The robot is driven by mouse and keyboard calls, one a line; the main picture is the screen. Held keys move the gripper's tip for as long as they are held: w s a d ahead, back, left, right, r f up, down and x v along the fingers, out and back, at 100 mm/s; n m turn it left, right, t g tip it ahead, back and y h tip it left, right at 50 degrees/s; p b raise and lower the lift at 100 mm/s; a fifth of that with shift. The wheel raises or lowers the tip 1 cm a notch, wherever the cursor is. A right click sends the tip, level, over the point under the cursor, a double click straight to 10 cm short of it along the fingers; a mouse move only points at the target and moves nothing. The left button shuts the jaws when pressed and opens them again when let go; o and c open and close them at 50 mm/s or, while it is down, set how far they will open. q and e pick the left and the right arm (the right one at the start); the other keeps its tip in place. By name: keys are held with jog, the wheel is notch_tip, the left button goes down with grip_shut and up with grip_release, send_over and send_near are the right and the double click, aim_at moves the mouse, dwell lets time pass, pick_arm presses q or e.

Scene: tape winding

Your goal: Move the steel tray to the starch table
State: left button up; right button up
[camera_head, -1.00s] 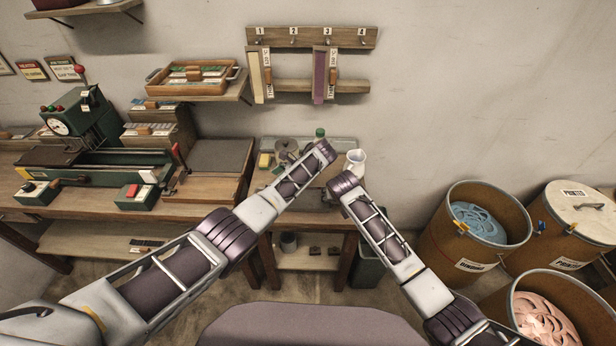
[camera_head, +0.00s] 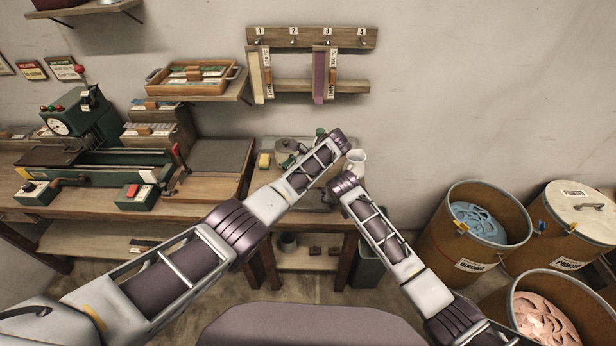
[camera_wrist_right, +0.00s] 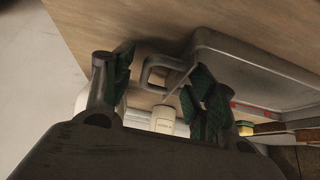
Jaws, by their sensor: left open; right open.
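The steel tray (camera_wrist_right: 245,75) lies at the right of the right wrist view, grey with a raised rim and a loop handle (camera_wrist_right: 147,72) at its near end. My right gripper (camera_wrist_right: 160,92) is open, its dark green finger pads on either side of the handle in the picture; I cannot tell if they touch it. In the head view both forearms reach over the small centre table, covering most of the tray. My left wrist ends at the table's back right, my right wrist just below it; their fingers are hidden there.
A pot (camera_head: 287,146), a yellow sponge (camera_head: 264,160), a green-capped bottle (camera_head: 320,133) and a white jug (camera_head: 356,160) stand on the centre table. A bench with a green machine (camera_head: 82,118) is on the left. Open drums (camera_head: 475,228) stand on the right.

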jog(key=shift+r, duration=0.1)
jog(key=v, duration=1.1)
jog(key=shift+s+r, duration=0.2)
jog(key=shift+r, duration=0.1)
dwell(0.7)
